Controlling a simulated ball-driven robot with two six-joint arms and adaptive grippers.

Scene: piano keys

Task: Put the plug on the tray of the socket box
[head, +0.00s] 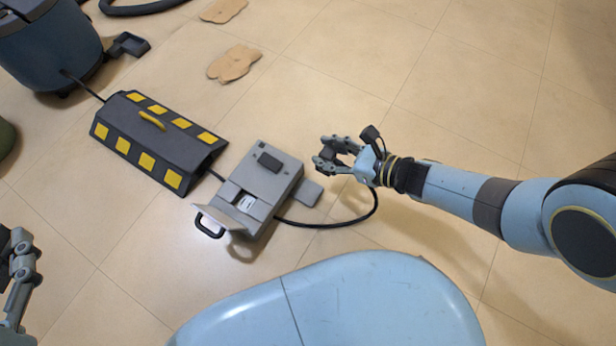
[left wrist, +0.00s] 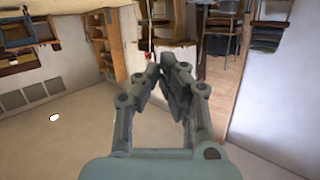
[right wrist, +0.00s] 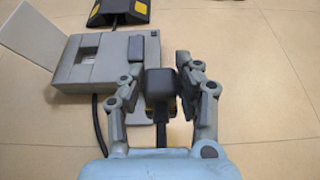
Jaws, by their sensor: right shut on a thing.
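The grey socket box (head: 279,175) lies on the floor in the head view, its flap (head: 213,221) open. A small flat grey tray (head: 312,194) sticks out at its right side. My right gripper (head: 322,160) is shut on a dark block-shaped plug (right wrist: 160,84), held up near the tray. In the right wrist view the plug sits between the fingertips (right wrist: 160,80), with the socket box (right wrist: 90,70) beyond; part of the tray is hidden. My left gripper (head: 20,250) is at the left edge of the head view; its fingertips (left wrist: 165,72) meet, with nothing between them.
A black cable (head: 330,225) loops from the box toward my right wrist. A black and yellow cable ramp (head: 155,142) lies left of the box. A blue-grey canister (head: 50,45) stands at the top left. Flat brown pieces (head: 234,64) lie behind. Floor at the upper right is clear.

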